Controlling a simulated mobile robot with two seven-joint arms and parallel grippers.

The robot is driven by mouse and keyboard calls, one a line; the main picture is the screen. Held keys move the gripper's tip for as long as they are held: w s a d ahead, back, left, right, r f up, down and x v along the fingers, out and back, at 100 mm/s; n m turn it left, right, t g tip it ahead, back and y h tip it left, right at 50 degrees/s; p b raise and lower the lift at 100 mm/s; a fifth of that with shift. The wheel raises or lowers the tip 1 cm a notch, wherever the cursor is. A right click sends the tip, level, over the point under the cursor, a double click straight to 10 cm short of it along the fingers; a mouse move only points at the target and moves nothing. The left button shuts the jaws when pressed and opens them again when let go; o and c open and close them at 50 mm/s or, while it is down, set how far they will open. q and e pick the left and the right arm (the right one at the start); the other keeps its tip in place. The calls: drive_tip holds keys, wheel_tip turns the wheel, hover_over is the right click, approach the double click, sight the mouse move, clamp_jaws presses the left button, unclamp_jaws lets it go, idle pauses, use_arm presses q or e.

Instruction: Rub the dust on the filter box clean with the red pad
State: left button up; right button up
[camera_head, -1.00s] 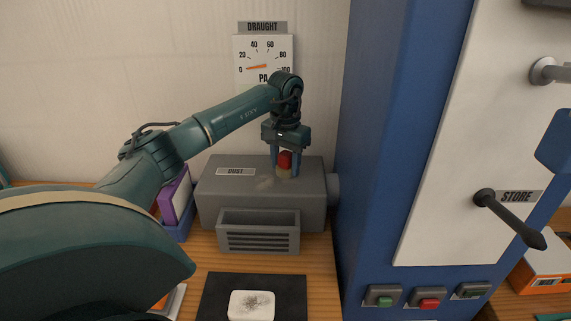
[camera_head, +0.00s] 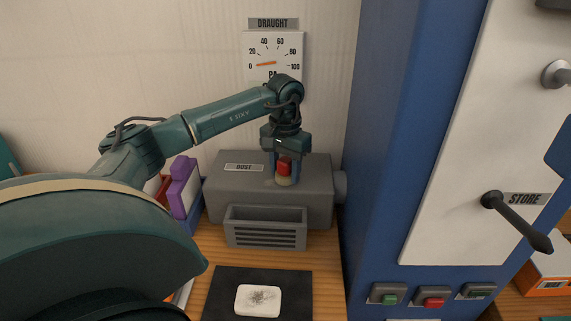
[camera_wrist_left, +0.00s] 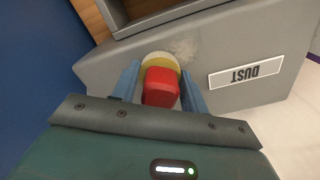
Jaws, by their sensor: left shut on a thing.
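The grey filter box (camera_head: 318,200) with a DUST label stands on the wooden bench against the wall. My left gripper (camera_head: 284,172) is over the top of the box, pointing down, shut on the red pad (camera_head: 284,167). In the left wrist view the red pad (camera_wrist_left: 160,88) sits between the blue fingers, with a pale yellowish underside at or very close to the box top. A pale dust patch (camera_wrist_left: 185,48) shows on the box beside the pad. In the head view the gripper and pad cover most of that spot. My right gripper is not in view.
An open grey slotted tray (camera_head: 266,232) is at the box front. A white block with dark smudges (camera_head: 258,299) lies on a black mat (camera_head: 222,289). Purple and red binders (camera_head: 184,180) stand left of the box. A blue cabinet (camera_head: 385,150) closes off the right. A draught gauge (camera_head: 274,50) hangs above.

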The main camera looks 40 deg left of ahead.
sight(276, 189)
use_arm(q)
drive_tip(key=shift+s+d, duration=1.1)
drive_tip(key=shift+s, duration=0.25)
drive_tip(key=shift+s+a+f, duration=0.1)
drive_tip(key=shift+s+a, duration=0.45)
drive_tip(key=shift+a, duration=0.2)
drive_tip(key=shift+w+a, duration=0.75)
drive_tip(key=shift+w, duration=0.2)
drive_tip(key=shift+w+a, duration=0.75)
drive_tip(key=shift+w, duration=0.2)
drive_tip(key=shift+w+a, duration=0.85)
drive_tip(key=shift+w, duration=0.1)
wheel_tip(276, 189, up, 6)
drive_tip(key=p, duration=0.5)
wheel_tip(276, 189, up, 3)
drive_tip(key=p, duration=0.3)
